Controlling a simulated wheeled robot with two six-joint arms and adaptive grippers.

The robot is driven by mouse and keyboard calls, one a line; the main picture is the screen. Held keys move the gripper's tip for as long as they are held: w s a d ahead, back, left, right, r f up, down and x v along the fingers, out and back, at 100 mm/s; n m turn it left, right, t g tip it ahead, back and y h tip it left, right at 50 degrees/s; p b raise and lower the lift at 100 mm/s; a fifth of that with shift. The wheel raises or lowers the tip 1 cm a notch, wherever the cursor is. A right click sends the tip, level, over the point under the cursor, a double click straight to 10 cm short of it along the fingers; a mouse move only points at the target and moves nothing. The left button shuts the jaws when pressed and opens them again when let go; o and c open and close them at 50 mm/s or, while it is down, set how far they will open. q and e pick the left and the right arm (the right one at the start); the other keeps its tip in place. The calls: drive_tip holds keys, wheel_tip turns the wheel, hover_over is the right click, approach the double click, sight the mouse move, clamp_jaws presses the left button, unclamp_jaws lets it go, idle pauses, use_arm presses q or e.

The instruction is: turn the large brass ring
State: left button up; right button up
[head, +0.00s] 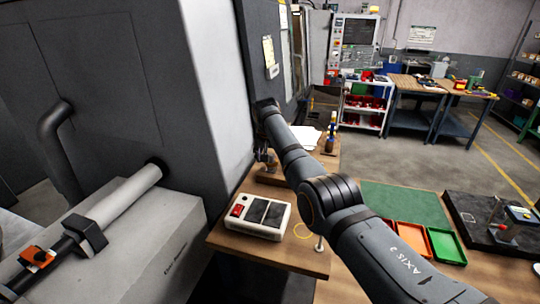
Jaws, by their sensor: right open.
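I cannot make out a large brass ring for certain. My right arm crosses from the lower right toward the machine. My right gripper (267,160) is small and dark, partly behind the arm, over the far part of the wooden table, apart from the yellow outline. It is open, and I see nothing held in it. My left gripper is out of view.
A grey machine housing (205,70) fills the left, with a bar feeder (125,205) before it. A control box (257,216) sits on the wooden table (285,255). Red (408,237) and green (446,247) trays and a dark plate (485,232) stand right. Open floor lies behind.

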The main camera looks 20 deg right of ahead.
drive_tip(key=v, duration=1.2)
